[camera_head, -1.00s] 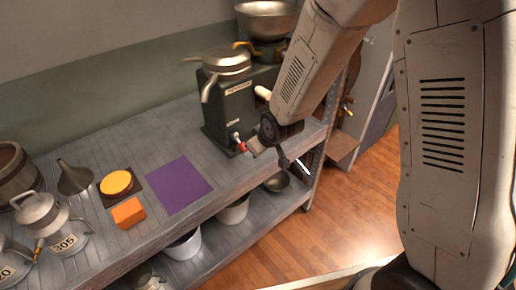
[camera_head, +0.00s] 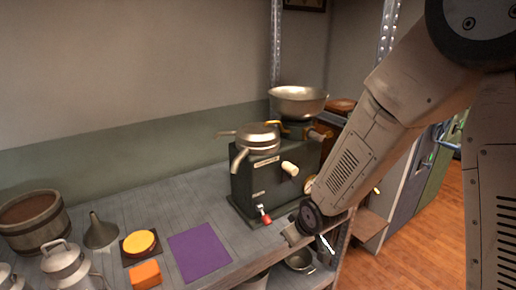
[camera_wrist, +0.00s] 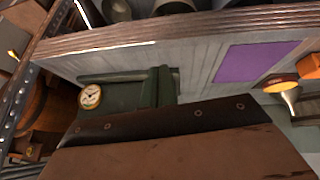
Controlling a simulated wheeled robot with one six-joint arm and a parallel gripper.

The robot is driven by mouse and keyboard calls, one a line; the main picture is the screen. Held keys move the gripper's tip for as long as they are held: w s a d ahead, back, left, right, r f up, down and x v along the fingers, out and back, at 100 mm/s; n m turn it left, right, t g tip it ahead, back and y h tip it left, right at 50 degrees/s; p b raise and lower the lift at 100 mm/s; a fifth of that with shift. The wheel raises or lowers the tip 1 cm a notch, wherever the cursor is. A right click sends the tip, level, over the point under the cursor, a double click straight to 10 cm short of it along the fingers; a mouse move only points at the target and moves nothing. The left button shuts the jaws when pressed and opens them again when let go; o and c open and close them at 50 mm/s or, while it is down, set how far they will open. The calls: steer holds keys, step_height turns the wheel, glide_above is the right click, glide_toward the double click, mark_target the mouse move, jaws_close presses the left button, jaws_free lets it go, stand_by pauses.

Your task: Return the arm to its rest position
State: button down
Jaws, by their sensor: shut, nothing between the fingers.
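My arm reaches down from the upper right in the head view. My gripper (camera_head: 325,243) is at its lower end, in front of the dark green machine and close to the bench's front edge. It is small in the picture, shut, and holds nothing that I can see. The wrist view looks at the bench from a turned angle, with the purple mat at the right and a green body with a round dial (camera_wrist: 90,96). A brown panel with a dark bolted edge fills the bottom of that view; I cannot tell what it is.
The dark green machine (camera_head: 272,185) with metal bowls stands on the grey bench (camera_head: 165,205). A purple mat (camera_head: 200,252), an orange block (camera_head: 145,274), a yellow disc (camera_head: 139,242), a funnel (camera_head: 100,233) and a wooden tub (camera_head: 35,222) are left of it. Wooden floor lies open at right.

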steer(key=s+d+r+m+g, duration=0.1)
steer(key=s+d+r+m, duration=0.1)
steer(key=s+d+r, duration=0.2)
steer(key=s+d+r+m+g+h, duration=0.1)
steer(key=s+d+r, duration=0.4)
steer(key=s+r, duration=0.6)
steer(key=s+d+r+m+g, duration=0.2)
steer(key=s+r, duration=0.6)
steer(key=s, duration=0.4)
steer(key=shift+s+d+r+m+h, duration=0.25)
steer(key=shift+s+d+m+h, duration=0.15)
steer(key=shift+d+m, duration=0.6)
